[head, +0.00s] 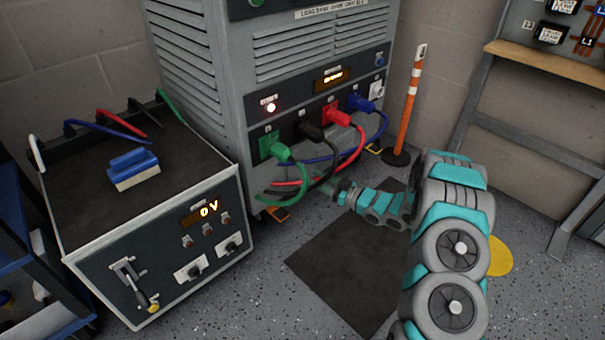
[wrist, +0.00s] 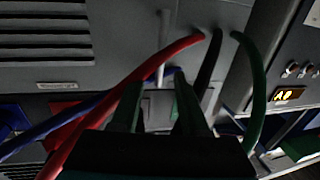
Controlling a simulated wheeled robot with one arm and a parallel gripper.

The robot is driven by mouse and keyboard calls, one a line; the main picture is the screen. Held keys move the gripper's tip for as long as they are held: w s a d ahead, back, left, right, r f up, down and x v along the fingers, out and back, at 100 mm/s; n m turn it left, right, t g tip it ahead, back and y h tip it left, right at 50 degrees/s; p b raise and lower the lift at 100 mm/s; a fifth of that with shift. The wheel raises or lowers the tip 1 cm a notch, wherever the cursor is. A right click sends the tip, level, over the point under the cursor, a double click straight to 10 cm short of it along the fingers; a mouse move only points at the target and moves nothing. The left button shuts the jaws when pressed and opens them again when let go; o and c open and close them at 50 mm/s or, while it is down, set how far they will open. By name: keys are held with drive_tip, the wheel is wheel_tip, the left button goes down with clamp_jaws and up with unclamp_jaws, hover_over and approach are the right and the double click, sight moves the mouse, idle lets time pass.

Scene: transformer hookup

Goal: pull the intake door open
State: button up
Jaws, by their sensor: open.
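My gripper (head: 338,188) is low at the front of the grey load bank cabinet (head: 222,75), below its row of plugs. In the wrist view my two dark fingers (wrist: 157,88) are apart, with nothing gripped between them. A pale upright bar (wrist: 163,45), possibly the door's handle, stands on a grey face, its near end showing between the fingertips. Beside it is a slotted panel (wrist: 45,30) with a small label (wrist: 65,87) that I cannot read; this looks like the intake door, flush with the face. In the head view cables and my arm hide most of this low area.
Green (head: 288,152), black (head: 318,135), red (head: 345,118) and blue (head: 368,103) cables loop close around my gripper. A transformer box (head: 165,260) stands left, an orange-white post (head: 411,100) right. A dark mat (head: 335,265) lies on open floor in front.

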sight(303, 186)
drive_tip(key=shift+x, duration=2.85)
clamp_jaws()
